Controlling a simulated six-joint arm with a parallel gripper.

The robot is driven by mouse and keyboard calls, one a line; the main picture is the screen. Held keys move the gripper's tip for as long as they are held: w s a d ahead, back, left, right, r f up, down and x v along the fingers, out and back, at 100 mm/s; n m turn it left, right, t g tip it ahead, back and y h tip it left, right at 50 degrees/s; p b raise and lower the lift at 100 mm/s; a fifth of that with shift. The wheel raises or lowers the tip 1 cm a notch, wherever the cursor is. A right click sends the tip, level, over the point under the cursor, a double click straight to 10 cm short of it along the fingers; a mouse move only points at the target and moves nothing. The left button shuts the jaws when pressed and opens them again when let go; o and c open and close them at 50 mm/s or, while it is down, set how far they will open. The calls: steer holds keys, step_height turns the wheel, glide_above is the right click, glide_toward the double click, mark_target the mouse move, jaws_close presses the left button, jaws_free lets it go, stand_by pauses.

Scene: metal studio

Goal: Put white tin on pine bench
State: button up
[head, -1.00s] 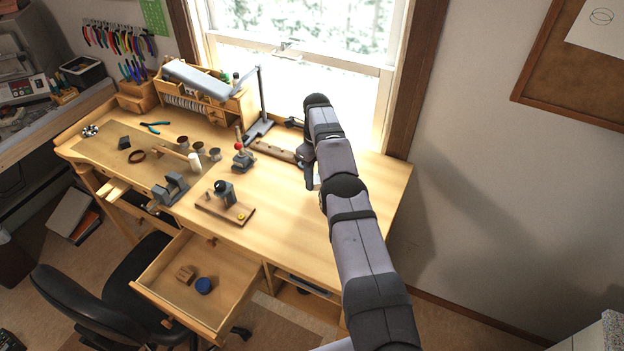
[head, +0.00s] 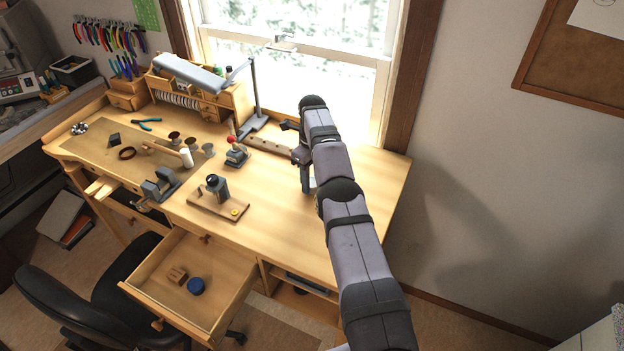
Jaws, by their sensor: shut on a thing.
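The pine bench (head: 370,172) is a light wooden workbench under the window, with its right part mostly bare. My arm reaches in from the bottom right, over the right part of the bench. My gripper (head: 305,180) is partly in view beside the arm, pointing down at the bench top. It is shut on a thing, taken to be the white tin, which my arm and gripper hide. I cannot tell whether that thing touches the bench top.
A wooden board with a dark tool (head: 216,193) and a red-topped tool (head: 236,153) stand left of my gripper. A long wooden block (head: 268,145) lies behind. An open drawer (head: 190,275) holds a blue round thing (head: 195,286). Bench space is clear right of my arm.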

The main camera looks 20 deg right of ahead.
steer(key=o, duration=1.1)
steer(key=shift+f, duration=0.1)
steer(key=shift+c, duration=0.2)
